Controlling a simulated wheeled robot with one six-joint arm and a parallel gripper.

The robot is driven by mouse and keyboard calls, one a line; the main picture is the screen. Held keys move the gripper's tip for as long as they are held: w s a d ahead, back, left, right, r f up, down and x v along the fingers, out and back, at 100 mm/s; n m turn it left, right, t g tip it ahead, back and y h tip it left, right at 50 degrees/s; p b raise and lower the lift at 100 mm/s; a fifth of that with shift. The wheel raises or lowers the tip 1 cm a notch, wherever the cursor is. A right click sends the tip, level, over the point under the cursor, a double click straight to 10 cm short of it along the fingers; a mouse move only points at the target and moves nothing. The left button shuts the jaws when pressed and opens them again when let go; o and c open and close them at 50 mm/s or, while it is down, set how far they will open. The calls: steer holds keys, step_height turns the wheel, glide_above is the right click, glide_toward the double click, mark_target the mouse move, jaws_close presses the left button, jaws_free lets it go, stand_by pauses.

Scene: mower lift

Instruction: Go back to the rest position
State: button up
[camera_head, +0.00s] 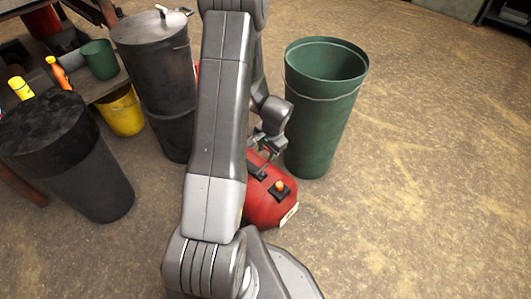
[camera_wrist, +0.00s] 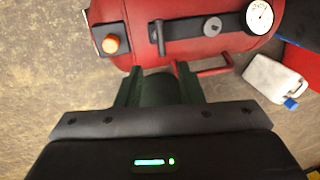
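In the head view my gripper (camera_head: 257,150) is low, just above the red tank (camera_head: 268,208) and beside the green bin; my own arm hides part of the tank. In the wrist view my gripper's two fingers (camera_wrist: 158,72) are spread apart and point at the tank (camera_wrist: 185,12). No held object is clear between them; a dark rounded shape there is hard to make out. The tank has an orange knob (camera_wrist: 111,43), a white gauge (camera_wrist: 259,17) and a red handle (camera_wrist: 212,70) close to the right finger. I cannot tell whether they touch.
A tall green bin (camera_head: 318,125) stands right of the tank. Dark drums (camera_head: 155,60), a black bin (camera_head: 75,165) and a yellow bucket (camera_head: 122,112) stand at left. A white bottle with a blue cap (camera_wrist: 277,78) lies near the tank. The floor at right is clear.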

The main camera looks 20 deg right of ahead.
mark_target(261, 169)
stand_by(0.3)
steer(key=f+b, duration=0.1)
steer(key=f, duration=0.3)
steer(key=w+f+b, duration=0.1)
steer(key=f, duration=0.4)
steer(key=w+a+f+b, duration=0.1)
steer(key=f+b, duration=0.1)
steer(key=f, duration=0.2)
steer(key=shift+w+f, duration=0.25)
steer(key=shift+f, duration=0.05)
